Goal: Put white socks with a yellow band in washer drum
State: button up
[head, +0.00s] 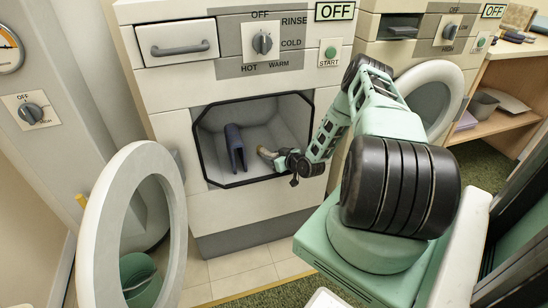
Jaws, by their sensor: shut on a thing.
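The washer drum (288,112) is the grey cavity behind the open front of the middle machine. My gripper (272,157) reaches into the drum's opening from the right, near its lower middle. It is shut on a small pale, tan-tinged bundle, taken as the white socks (265,153), at its left tip. The yellow band cannot be made out clearly at this size. The bundle is inside the opening's outline; whether it touches the drum floor cannot be told.
A dark blue folded cloth (235,148) stands in the drum, just left of my gripper. The round washer door (100,215) hangs open at the left. A second machine with an open door (452,78) and a wooden shelf (500,125) are at the right.

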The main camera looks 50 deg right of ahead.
jog(key=o, duration=1)
